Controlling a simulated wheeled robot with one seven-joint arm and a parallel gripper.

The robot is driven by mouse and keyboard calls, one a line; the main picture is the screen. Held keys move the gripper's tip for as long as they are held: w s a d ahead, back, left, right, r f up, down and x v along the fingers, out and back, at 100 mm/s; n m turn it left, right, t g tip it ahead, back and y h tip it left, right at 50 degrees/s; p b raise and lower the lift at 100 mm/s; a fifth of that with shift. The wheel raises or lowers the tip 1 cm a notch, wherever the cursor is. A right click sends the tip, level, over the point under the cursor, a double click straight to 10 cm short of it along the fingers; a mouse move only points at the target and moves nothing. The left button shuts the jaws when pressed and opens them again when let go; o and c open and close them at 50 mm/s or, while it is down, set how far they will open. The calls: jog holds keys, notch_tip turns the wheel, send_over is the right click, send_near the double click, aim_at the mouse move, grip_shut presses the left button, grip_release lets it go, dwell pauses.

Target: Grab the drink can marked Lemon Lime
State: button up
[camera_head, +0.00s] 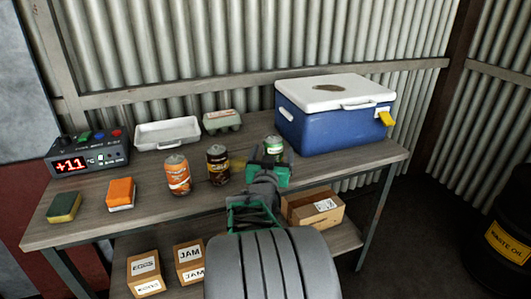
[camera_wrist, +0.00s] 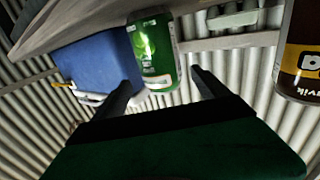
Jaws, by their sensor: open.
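The green can (camera_head: 274,145), taken as the Lemon Lime one, stands on the bench near the blue cooler; its text is not readable. In the wrist view, which looks upside down, the green can (camera_wrist: 154,50) shows a light round fruit-like mark. My gripper (camera_head: 271,157) is open in front of it. In the wrist view my gripper (camera_wrist: 163,80) has one finger on each side of the can's near end, with gaps visible. My gripper hides the can's lower part in the head view.
A dark brown can (camera_head: 218,165) stands close left of my gripper, and an orange can (camera_head: 177,175) farther left. The blue cooler (camera_head: 330,128) stands just right. A white tray (camera_head: 167,133) and egg carton (camera_head: 221,121) are behind.

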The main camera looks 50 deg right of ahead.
aim_at(274, 138)
jog(key=x, duration=0.7)
jog(key=shift+w+r, duration=0.1)
jog(key=shift+w, duration=0.15)
jog(key=shift+r, duration=0.1)
jog(key=shift+c, duration=0.6)
jog(key=c, duration=1.6)
jog(key=shift+r, duration=0.1)
grip_shut()
